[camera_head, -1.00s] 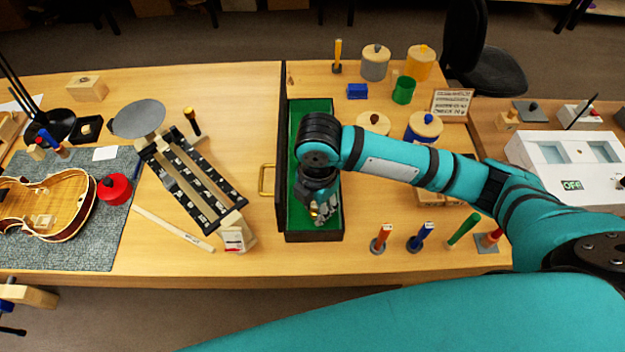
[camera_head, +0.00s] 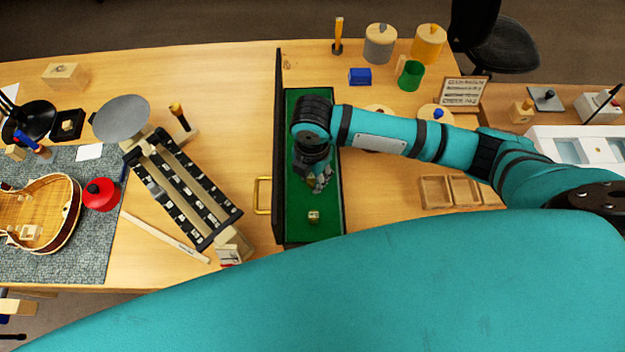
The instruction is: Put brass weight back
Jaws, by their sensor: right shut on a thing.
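A long dark case with a green lining (camera_head: 326,112) lies open on the bench, its lid upright on the left side. A small brass weight (camera_head: 314,216) stands on the lining near the front end. My right gripper (camera_head: 320,183) is over the middle of the case, behind that weight and apart from it. It is shut on a small brass-coloured thing (camera_head: 311,181), mostly hidden by the fingers; its shape is unclear. My left gripper is not in view.
A balance with a grey round pan (camera_head: 121,118) stands left of the case. A wooden tray (camera_head: 434,192) lies to the right. Several tins and a blue block (camera_head: 360,76) stand behind. My teal arm hides the front right of the bench.

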